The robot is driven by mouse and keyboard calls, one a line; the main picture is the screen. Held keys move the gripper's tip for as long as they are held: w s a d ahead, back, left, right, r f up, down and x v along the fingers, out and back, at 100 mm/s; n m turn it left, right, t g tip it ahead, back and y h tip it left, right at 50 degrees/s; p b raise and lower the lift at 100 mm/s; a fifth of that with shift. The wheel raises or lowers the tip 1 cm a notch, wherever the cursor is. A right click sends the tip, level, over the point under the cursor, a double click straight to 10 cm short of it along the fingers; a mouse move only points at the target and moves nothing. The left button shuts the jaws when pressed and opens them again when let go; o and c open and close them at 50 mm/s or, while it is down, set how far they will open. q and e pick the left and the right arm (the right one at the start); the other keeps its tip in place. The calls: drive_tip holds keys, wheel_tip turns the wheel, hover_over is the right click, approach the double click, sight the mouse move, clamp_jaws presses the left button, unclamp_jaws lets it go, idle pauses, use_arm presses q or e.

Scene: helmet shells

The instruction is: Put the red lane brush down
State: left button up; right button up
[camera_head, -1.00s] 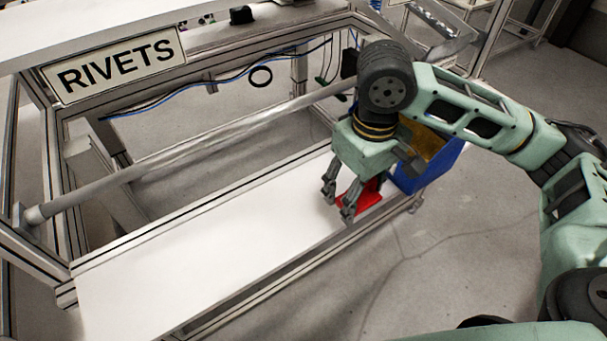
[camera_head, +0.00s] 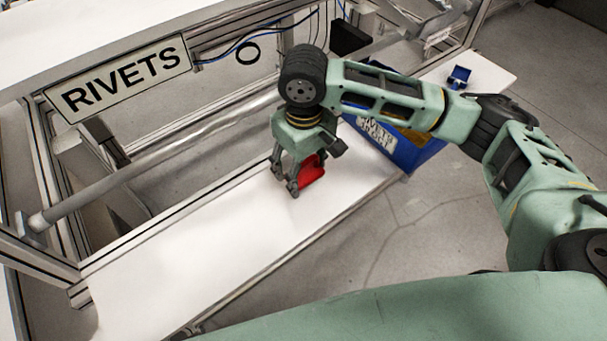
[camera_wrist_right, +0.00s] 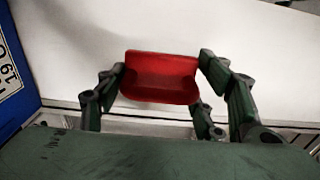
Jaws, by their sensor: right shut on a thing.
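The red lane brush (camera_head: 312,173) is in my right gripper (camera_head: 283,186), low over the white shelf (camera_head: 200,241) of the bench. In the right wrist view the brush (camera_wrist_right: 160,78) sits between the two fingers of my right gripper (camera_wrist_right: 161,85), which touch it at both sides. I cannot tell whether the underside of the brush touches the shelf. My left gripper is not in view.
A blue bin (camera_head: 408,150) with a white label stands at the right end of the shelf. A small blue object (camera_head: 459,77) lies on a white surface farther right. A RIVETS sign (camera_head: 120,78) hangs above a grey tube. The shelf's left part is clear.

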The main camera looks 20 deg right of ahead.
sight(304, 172)
drive_tip(key=shift+f, duration=0.45)
wheel_tip(304, 172, down, 2)
drive_tip(key=shift+s+d+f+p, duration=0.1)
drive_tip(key=shift+f+p, duration=0.1)
drive_tip(key=shift+p, duration=0.35)
drive_tip(key=shift+f, duration=0.3)
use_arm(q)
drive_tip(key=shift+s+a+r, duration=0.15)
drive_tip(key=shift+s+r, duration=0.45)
use_arm(e)
drive_tip(key=shift+f, duration=0.15)
drive_tip(key=o, duration=1.3)
drive_tip(key=shift+o, duration=0.2)
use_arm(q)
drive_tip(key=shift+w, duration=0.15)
